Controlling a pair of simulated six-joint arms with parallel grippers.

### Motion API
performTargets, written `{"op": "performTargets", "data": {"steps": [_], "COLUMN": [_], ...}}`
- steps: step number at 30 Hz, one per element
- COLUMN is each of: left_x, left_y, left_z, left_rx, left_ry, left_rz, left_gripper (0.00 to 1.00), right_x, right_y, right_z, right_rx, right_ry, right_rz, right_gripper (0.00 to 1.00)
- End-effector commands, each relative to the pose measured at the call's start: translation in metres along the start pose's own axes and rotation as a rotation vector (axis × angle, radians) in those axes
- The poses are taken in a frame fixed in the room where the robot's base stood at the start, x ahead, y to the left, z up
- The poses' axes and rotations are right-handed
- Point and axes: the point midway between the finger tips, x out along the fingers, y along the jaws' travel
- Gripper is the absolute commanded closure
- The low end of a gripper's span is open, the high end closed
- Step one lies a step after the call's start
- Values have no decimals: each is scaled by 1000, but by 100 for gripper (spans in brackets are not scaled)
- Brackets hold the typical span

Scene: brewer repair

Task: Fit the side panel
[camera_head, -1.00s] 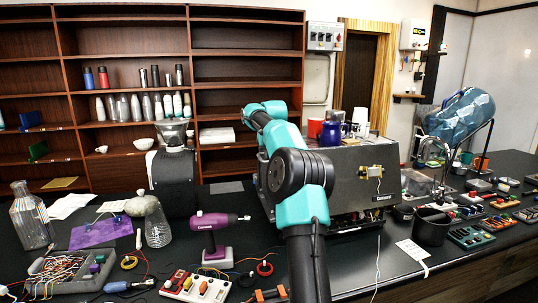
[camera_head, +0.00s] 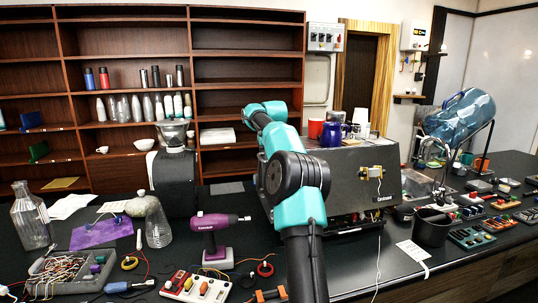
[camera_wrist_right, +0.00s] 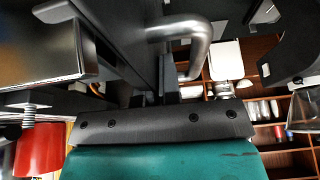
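The brewer (camera_head: 360,180) is a dark box on the black counter, right of the middle in the head view. A small yellowish fitting with a cable sits on its front. My right arm reaches past the brewer's left side and covers that side. The right gripper is hidden behind the arm in the head view. In the right wrist view its teal body and dark bar fill the bottom. A bent metal handle (camera_wrist_right: 187,32) stands close in front of a dark flat surface (camera_wrist_right: 130,35). I cannot tell whether this surface is the side panel. The fingertips are not clearly shown. My left gripper is out of view.
A red cup (camera_head: 315,128) and a blue jug (camera_head: 331,134) stand on the brewer. A grinder (camera_head: 174,178), a purple drill (camera_head: 214,238) and a wired tray (camera_head: 70,274) are left. A dark bin (camera_head: 431,227) and several coloured parts are right.

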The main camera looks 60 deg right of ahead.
Motion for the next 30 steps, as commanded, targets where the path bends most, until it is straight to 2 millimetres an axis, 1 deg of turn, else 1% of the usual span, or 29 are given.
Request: {"op": "performTargets", "data": {"steps": [1,2,3,9,11,18,22,26,30], "left_x": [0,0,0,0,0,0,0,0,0], "left_y": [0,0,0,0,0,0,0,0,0], "left_z": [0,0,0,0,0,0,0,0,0], "left_rx": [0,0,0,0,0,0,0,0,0], "left_ry": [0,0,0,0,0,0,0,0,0], "left_rz": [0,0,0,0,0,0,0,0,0], "left_gripper": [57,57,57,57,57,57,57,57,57], "right_x": [0,0,0,0,0,0,-6,-20,-44], "right_y": [2,2,2,1,1,1,2,5,11], "right_z": [0,0,0,0,0,0,0,0,2], "right_rx": [-2,-2,-2,-1,-1,-1,1,4,10], "right_ry": [3,3,3,2,2,2,3,4,6], "right_rz": [4,4,4,3,2,2,2,3,6], "right_gripper": [100,94,90,71,66,66,66,66,66]}}
